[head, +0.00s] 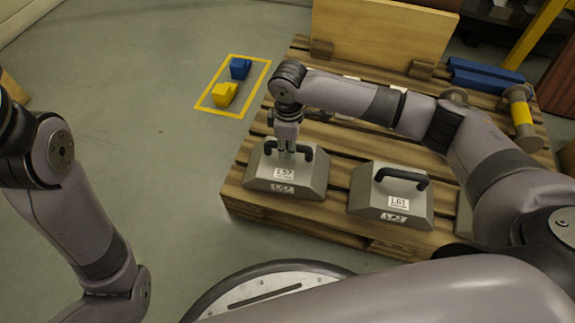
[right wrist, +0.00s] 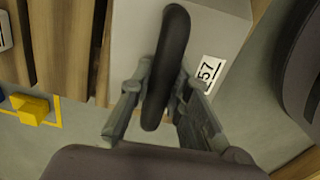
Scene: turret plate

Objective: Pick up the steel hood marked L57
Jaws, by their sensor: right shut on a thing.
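The steel hood marked L57 (head: 310,182) stands on the left front part of the wooden pallet. It is a grey tapered box with a black handle on top and white labels. My right gripper (head: 288,153) reaches down to it from above and is shut on the black handle. In the right wrist view the handle (right wrist: 168,65) runs between the two fingers (right wrist: 157,95), and part of the label shows "57" beside them. The hood appears to rest on the pallet. My left arm shows at the left of the head view, but its gripper is out of view.
A similar hood marked L61 (head: 365,205) stands just to the right on the pallet (head: 238,192), with another partly hidden beyond it. A yellow block (head: 224,94) and a blue block (head: 240,68) sit in a yellow floor outline. A wooden board (head: 380,35) stands at the back.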

